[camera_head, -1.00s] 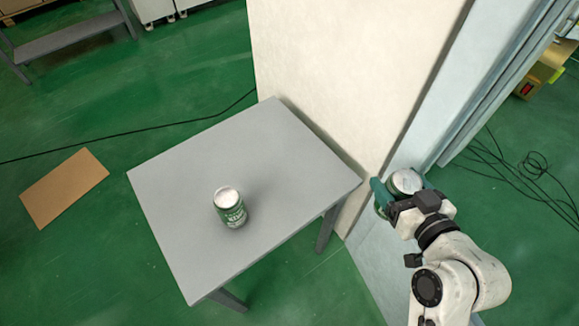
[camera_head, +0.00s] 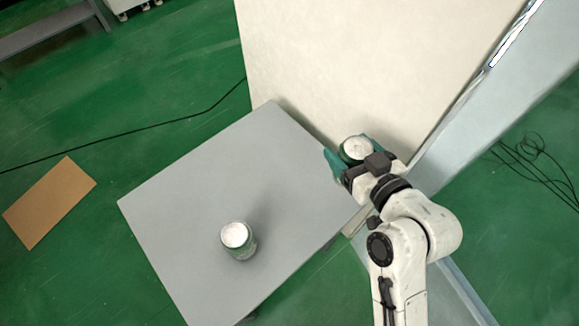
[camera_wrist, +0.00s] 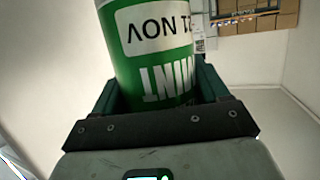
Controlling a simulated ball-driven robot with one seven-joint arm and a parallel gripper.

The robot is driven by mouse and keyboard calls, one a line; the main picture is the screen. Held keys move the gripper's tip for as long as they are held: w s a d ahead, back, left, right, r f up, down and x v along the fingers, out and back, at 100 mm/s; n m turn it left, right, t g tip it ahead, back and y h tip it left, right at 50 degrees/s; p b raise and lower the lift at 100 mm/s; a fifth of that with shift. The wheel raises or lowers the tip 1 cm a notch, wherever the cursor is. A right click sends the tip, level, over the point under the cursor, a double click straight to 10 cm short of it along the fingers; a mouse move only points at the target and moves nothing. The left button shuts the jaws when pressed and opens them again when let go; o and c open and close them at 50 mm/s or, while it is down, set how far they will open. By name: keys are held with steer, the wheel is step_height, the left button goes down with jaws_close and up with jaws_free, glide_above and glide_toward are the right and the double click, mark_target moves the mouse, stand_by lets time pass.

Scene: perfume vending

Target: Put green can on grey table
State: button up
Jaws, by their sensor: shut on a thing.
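My gripper (camera_head: 346,163) is shut on a green can (camera_head: 357,150) with a pale top. In the head view they are by the right corner of the grey table (camera_head: 190,196), close to the cream wall. I cannot tell how high the can is above the table. In the wrist view the held can (camera_wrist: 152,50) shows a white label and large white letters between the dark green fingers. A second green can (camera_head: 239,241) with a white top stands upright on the front part of the grey table, apart from my gripper.
A tall cream wall panel (camera_head: 330,70) stands behind the table's right side. A brown board (camera_head: 48,202) lies on the green floor at left. Black cables (camera_head: 535,165) lie on the floor at right. The left and middle of the tabletop are clear.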

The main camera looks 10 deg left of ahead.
steer(key=shift+w+a+f+p, duration=0.1)
steer(key=shift+a+f, duration=1.55)
steer(key=shift+f, duration=0.2)
steer(key=shift+w+a+f+p, duration=0.1)
steer(key=shift+w+a+f, duration=0.05)
steer(key=shift+a+f, duration=1.55)
steer(key=shift+w+a+f+p, duration=0.1)
steer(key=shift+a+f, duration=1.45)
steer(key=shift+f, duration=0.4)
steer(key=shift+f, duration=0.15)
steer(key=o, duration=1.4)
steer(key=shift+c, duration=0.2)
